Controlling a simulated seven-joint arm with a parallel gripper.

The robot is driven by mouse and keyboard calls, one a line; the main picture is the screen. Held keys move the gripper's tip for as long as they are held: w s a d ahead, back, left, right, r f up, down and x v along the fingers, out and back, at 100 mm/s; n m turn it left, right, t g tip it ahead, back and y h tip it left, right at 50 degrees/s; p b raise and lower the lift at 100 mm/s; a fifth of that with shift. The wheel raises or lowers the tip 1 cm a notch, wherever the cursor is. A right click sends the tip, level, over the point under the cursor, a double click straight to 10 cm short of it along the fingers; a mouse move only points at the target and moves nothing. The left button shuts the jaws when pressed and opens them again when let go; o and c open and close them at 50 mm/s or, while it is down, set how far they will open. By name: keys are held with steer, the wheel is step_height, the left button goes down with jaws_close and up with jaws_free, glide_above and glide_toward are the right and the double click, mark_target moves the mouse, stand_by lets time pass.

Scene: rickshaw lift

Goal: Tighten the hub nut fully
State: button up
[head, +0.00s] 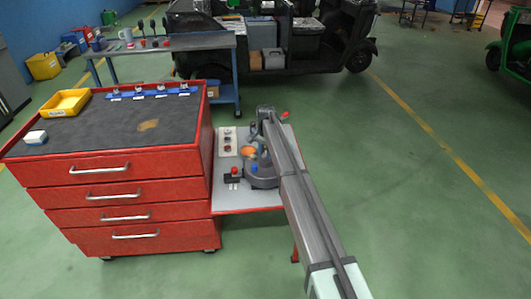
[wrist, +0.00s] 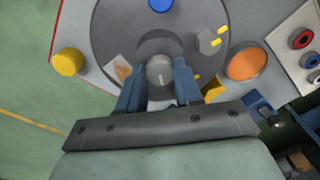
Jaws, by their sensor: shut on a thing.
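The hub nut (wrist: 160,72) is a round grey knob with a light mark on its face, in the wrist view at the middle of a dark grey disc (wrist: 112,32). My gripper (wrist: 158,78) has its two blue fingers on either side of the nut and is shut on it. In the head view the disc (head: 262,183) lies on a light grey side table, mostly behind my arm. The nut and the fingertips are hidden there.
The light grey side table (head: 250,200) holds a red button (head: 234,170) and an orange round part (wrist: 247,64). A yellow knob (wrist: 68,62) is left of the disc. A red drawer cabinet (head: 115,180) stands left.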

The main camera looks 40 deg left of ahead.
steer(key=n, duration=1)
steer(key=shift+n, duration=0.4)
steer(key=shift+w+n, duration=0.1)
steer(key=shift+n, duration=1.8)
steer(key=o, duration=1)
steer(key=shift+o, duration=0.2)
step_height(320, 180, up, 14)
steer(key=shift+f, duration=0.1)
